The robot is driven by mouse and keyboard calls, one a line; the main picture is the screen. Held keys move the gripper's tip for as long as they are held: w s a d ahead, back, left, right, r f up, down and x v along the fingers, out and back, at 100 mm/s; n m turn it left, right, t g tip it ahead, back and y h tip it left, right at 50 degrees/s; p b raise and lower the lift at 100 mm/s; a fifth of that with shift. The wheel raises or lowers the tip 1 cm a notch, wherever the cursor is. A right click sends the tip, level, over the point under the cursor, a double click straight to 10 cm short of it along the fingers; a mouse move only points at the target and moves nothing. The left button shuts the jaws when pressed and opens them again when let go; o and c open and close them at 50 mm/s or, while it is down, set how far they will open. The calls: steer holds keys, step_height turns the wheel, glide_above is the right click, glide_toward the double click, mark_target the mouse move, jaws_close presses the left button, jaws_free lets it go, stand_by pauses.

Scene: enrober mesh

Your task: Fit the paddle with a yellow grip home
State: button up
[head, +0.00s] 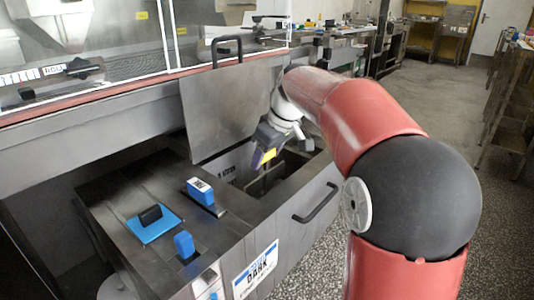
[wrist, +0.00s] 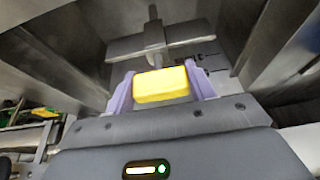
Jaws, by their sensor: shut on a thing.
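The yellow grip (wrist: 160,85) of the paddle is held between the two light purple fingers of my gripper (wrist: 160,88). In the head view the grip shows as a small yellow patch (head: 269,155) at my gripper (head: 266,150), over the open bay of the steel machine (head: 262,182). In the wrist view a grey metal cross-shaped part (wrist: 153,38) shows beyond the grip; I cannot tell whether it belongs to the paddle or the bay. The paddle's lower end is hidden, so I cannot tell how deep it sits.
A raised steel lid (head: 228,112) with a dark handle stands behind and left of my gripper. Blue-gripped parts (head: 184,245) (head: 201,190) and a blue plate with a black grip (head: 152,224) sit on the machine's top. Steel walls (wrist: 257,40) flank the bay closely.

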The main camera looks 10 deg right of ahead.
mark_target(270, 171)
steer(key=shift+f+b, duration=2)
steer(key=shift+f, duration=0.75)
steer(key=shift+f+b, duration=0.3)
steer(key=shift+f, duration=0.2)
steer(key=o, duration=1.6)
